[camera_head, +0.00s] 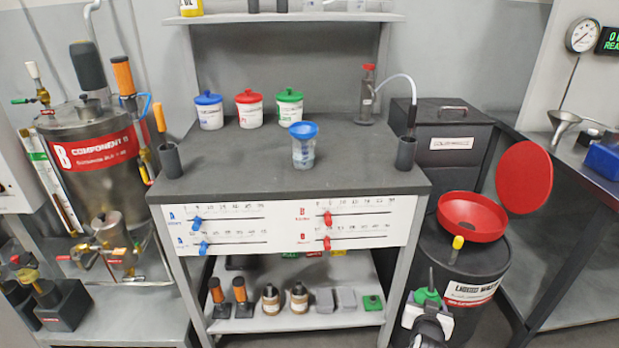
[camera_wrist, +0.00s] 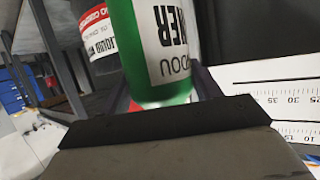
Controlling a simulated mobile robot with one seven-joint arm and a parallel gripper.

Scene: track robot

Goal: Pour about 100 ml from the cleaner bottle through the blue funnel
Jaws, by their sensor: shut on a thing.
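The blue funnel (camera_head: 303,130) sits upright in the mouth of a clear cup (camera_head: 303,155) on the dark bench top. The cleaner bottle (camera_head: 428,297), green with a dark spout, is low at the bench's front right corner, in front of the black drum. My gripper (camera_head: 430,318) is shut on it, below bench-top height and apart from the funnel. In the wrist view, the bottle's green body and white label (camera_wrist: 168,40) stand between my fingers (camera_wrist: 165,92). The bottle looks roughly upright. Its liquid level cannot be seen.
The bench top (camera_head: 235,165) is clear around the cup. Blue, red and green lidded tubs (camera_head: 249,110) stand behind it. A black holder (camera_head: 406,152) is at the right edge. The liquid waste drum (camera_head: 470,265) with a red funnel (camera_head: 473,218) stands right of the bench.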

